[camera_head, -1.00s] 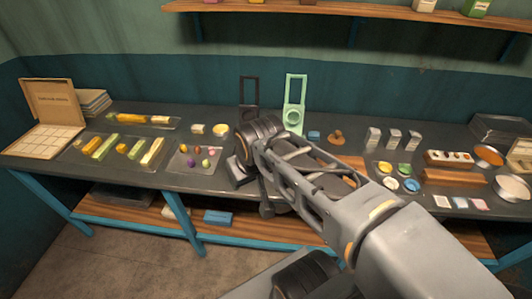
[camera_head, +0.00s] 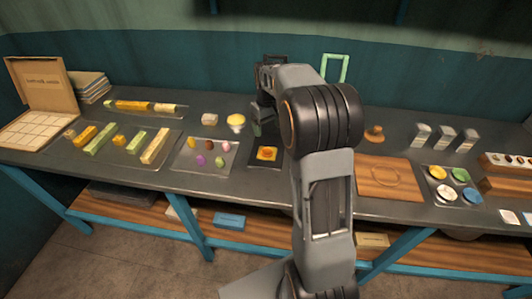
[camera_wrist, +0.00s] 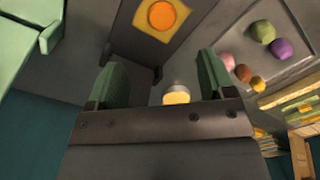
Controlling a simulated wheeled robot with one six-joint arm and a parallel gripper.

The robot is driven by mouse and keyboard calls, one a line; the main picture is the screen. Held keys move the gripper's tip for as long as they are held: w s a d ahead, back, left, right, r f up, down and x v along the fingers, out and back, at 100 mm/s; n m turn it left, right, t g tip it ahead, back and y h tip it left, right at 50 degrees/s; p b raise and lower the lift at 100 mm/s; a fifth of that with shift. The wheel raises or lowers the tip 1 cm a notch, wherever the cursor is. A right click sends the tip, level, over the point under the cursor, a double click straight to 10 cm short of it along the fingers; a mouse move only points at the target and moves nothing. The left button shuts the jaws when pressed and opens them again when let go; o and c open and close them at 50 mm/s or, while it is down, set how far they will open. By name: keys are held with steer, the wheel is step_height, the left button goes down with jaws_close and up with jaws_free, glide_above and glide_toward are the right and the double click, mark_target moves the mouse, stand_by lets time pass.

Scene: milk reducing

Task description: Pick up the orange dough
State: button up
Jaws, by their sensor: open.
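An orange round piece lies on a yellow square (camera_head: 266,153) on a dark stand at the middle of the table. It also shows at the top of the wrist view (camera_wrist: 163,16). Several small dough balls lie on a clear tray (camera_head: 180,164); an orange-yellow ball (camera_wrist: 258,84) and a brownish-orange ball (camera_wrist: 242,73) are among them at the right of the wrist view. I cannot tell which piece is the orange dough. My gripper (camera_wrist: 162,62) is open and empty, its green fingers apart. In the head view, it is behind the dark stand, partly hidden by my arm.
A small cup with yellow content (camera_head: 236,120) stands near my gripper. A green frame (camera_head: 335,68) stands behind my arm. Long coloured bars (camera_head: 100,138) lie on a tray at the left. A wooden board (camera_head: 390,190) and paint-like dishes (camera_head: 447,191) are at the right.

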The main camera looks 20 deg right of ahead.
mark_target(267, 151)
step_height(267, 151, down, 11)
steer(key=shift+a+p, duration=0.15)
steer(key=shift+p, duration=0.25)
stand_by(0.4)
steer(key=c, duration=1.1)
steer(key=shift+o, duration=0.2)
